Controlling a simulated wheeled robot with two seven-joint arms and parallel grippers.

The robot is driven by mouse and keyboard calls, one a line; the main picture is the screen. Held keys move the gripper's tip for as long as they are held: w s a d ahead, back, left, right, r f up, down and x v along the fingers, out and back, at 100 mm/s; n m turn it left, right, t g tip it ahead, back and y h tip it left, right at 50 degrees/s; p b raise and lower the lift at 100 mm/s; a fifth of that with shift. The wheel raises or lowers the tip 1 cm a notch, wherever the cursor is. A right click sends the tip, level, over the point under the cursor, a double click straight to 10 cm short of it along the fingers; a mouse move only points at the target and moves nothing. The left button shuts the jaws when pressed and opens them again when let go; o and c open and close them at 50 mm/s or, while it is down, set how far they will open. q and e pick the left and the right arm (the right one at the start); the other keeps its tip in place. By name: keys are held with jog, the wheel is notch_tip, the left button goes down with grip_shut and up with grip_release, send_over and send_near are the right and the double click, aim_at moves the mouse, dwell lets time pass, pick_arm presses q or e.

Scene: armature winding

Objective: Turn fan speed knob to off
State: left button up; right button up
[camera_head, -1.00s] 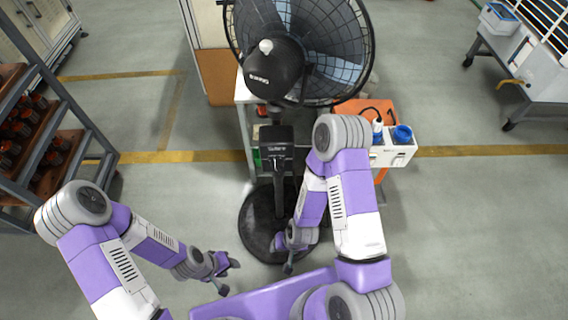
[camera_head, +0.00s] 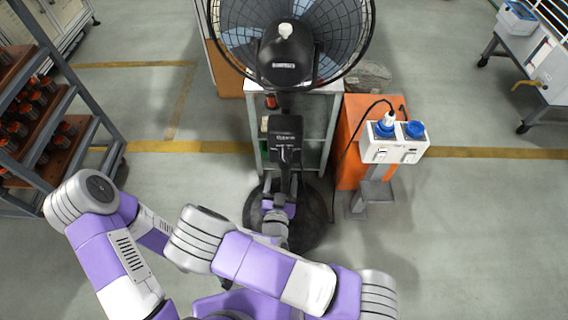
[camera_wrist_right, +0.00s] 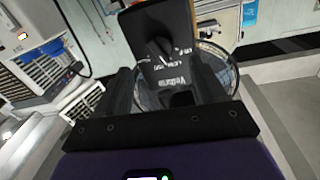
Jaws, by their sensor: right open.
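The black pedestal fan (camera_head: 286,58) stands in front of me, with its control box (camera_head: 284,126) on the pole below the fan head. In the right wrist view, the fan speed knob (camera_wrist_right: 160,50) is a small dark dial with white markings around it on the box face. My right gripper (camera_head: 280,190) is at the pole just below the box. In the right wrist view its two dark fingers (camera_wrist_right: 166,82) are apart and empty, with the knob beyond them and no visible contact. My left gripper is hidden behind my right arm.
An orange stand (camera_head: 352,132) with a white socket box (camera_head: 402,150) and blue sockets is right of the fan. A grey shelf (camera_head: 318,108) stands behind the pole. A rack (camera_head: 100,120) of parts is at left.

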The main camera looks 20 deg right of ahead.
aim_at(285, 162)
jog(key=x, duration=0.6)
jog(key=shift+w+b, duration=0.2)
jog(key=shift+b, duration=0.1)
jog(key=shift+d+f, duration=0.1)
jog(key=shift+d, duration=0.05)
jog(key=c, duration=1.1)
jog(key=shift+o, duration=0.2)
jog(key=shift+n, duration=0.3)
jog(key=n, duration=0.3)
jog(key=shift+b, duration=0.4)
jog(key=shift+d+n+t, duration=0.1)
jog(key=shift+n+t, duration=0.2)
jog(key=shift+n, duration=2.2)
